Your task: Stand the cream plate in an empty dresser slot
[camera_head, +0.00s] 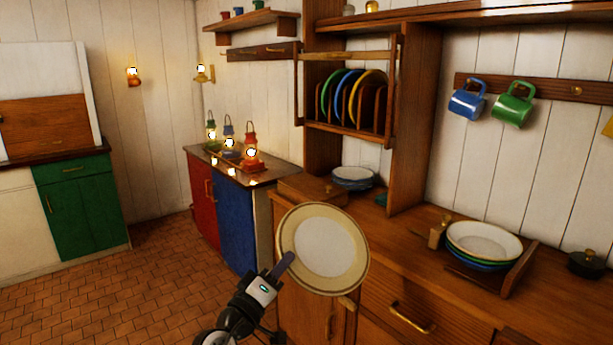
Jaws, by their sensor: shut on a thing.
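The cream plate (325,249) has a tan rim band and is held up with its face toward the camera, in front of the dresser counter. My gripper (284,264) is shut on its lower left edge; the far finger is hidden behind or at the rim. The dresser rack (346,125) is up and to the right of the plate, a wooden frame with upright dividers. Several plates stand in it, with blue, green and yellow rims (372,98). Slots toward its right side look empty, though the dividers are small and dark there.
A stack of plates (483,243) sits in a wooden holder on the counter at right. Another stack (353,178) stands below the rack, beside a wooden box (312,189). Blue (467,100) and green mugs (514,104) hang at right. Lit lanterns (251,150) stand on the left cabinet.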

